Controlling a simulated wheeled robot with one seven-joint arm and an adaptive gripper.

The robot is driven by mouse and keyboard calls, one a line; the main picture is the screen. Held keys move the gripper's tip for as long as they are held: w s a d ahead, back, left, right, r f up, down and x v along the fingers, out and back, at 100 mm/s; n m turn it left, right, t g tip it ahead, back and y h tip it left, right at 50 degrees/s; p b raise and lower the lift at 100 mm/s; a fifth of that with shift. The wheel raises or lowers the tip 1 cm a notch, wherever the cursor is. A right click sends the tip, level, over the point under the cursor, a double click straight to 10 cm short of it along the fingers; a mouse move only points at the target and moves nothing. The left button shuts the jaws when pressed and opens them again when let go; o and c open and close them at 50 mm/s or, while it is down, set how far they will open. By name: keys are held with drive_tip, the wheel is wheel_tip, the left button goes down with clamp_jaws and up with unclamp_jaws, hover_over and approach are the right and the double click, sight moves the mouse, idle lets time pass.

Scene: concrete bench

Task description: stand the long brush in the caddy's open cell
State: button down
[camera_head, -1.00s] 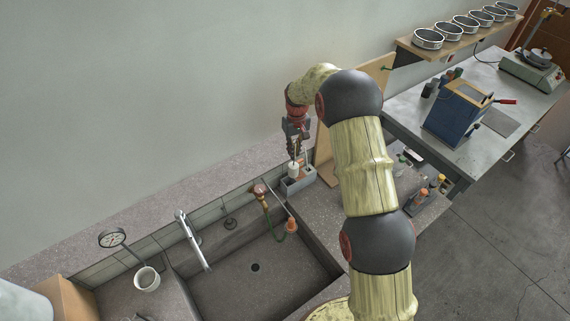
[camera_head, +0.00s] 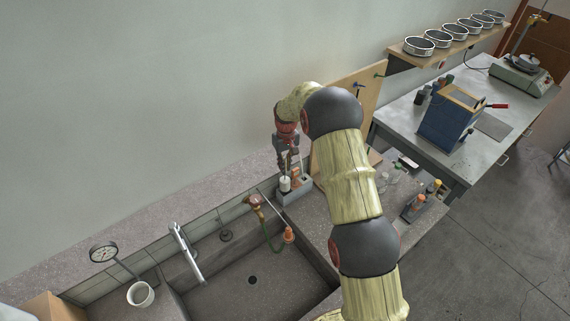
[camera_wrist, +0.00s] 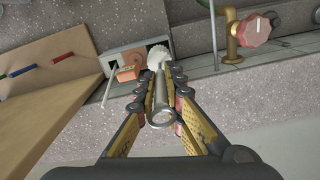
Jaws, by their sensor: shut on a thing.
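My gripper (camera_head: 287,158) is shut on the long brush, seen in the wrist view with its grey handle (camera_wrist: 160,100) between the fingertips (camera_wrist: 160,90). A ring at the handle's end points toward the wrist camera. The white bristle head (camera_head: 285,184) is at the far end, low at the caddy's left side in the head view. The grey caddy (camera_head: 296,196) stands on the bench by the sink's corner. An orange-brown block (camera_wrist: 128,73) and a thin pale rod sit in its other cells. I cannot tell whether the bristles are inside the open cell or just above it.
The sink (camera_head: 225,285) with a tap (camera_head: 188,255) lies left of the caddy. A brass valve with a red knob (camera_wrist: 255,30) is close by. A wooden board (camera_wrist: 45,110) with coloured pegs stands on the other side. Bottles (camera_head: 418,203) stand on the bench at right.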

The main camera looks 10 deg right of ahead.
sight(285, 179)
drive_tip(key=shift+f+b, duration=1.95)
drive_tip(key=shift+f, duration=1.7)
drive_tip(key=shift+f+b, duration=0.3)
drive_tip(key=shift+f, duration=0.2)
drive_tip(key=c, duration=1.8)
unclamp_jaws()
wheel_tip(285, 179, up, 12)
drive_tip(key=shift+d, duration=0.1)
drive_tip(key=shift+f, duration=0.1)
